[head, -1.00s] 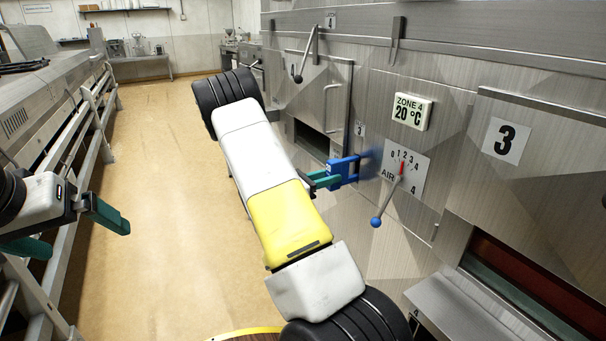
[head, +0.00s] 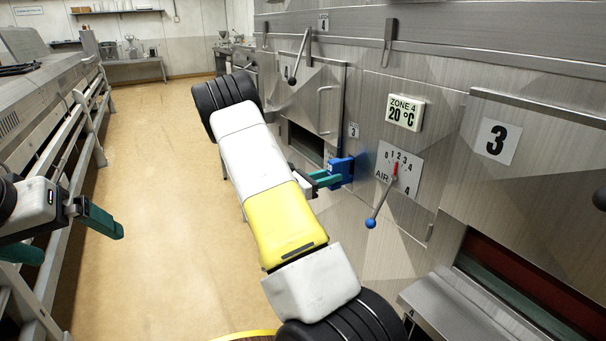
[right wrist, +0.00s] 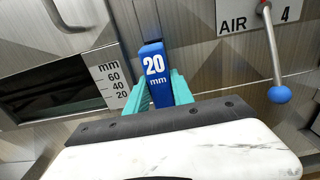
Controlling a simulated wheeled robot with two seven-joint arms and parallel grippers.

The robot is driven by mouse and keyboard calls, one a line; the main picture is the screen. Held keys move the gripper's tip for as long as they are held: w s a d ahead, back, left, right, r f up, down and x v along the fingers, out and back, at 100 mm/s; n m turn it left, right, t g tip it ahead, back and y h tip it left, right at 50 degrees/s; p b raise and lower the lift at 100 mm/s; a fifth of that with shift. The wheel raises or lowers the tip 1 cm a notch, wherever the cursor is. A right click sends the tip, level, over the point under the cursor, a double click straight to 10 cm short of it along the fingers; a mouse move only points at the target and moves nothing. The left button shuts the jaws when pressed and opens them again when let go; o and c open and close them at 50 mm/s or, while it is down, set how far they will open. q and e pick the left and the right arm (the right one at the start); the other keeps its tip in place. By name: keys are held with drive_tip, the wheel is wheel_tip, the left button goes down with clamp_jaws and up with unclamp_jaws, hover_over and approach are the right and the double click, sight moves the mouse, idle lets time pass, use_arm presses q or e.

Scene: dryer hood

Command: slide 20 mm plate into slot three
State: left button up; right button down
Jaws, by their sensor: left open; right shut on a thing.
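My right gripper (head: 324,181) is shut on the 20 mm plate (head: 341,170), a blue piece held close to the steel dryer wall. In the right wrist view the plate's blue end (right wrist: 154,72) reads "20 mm" and sits upright between the teal fingers (right wrist: 158,92). I cannot tell whether its far end is in a slot; the arm and the plate's own end hide it. A small "3" tag (head: 353,130) is on the wall above the plate. My left gripper (head: 66,233) is open and empty at the far left.
An mm scale (right wrist: 113,84) stands beside a dark opening (right wrist: 62,88). An air lever with a blue ball (head: 370,223) sticks out right of the plate. The zone 4 display (head: 406,113) reads 20 °C. A rail (head: 100,130) runs along the left; the floor between is clear.

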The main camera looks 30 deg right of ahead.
drive_tip(key=shift+w+d, duration=0.15)
drive_tip(key=shift+d, duration=2.05)
drive_tip(key=c, duration=1)
unclamp_jaws()
drive_tip(key=a, duration=0.7)
drive_tip(key=shift+s+a, duration=0.3)
drive_tip(key=shift+a, duration=0.1)
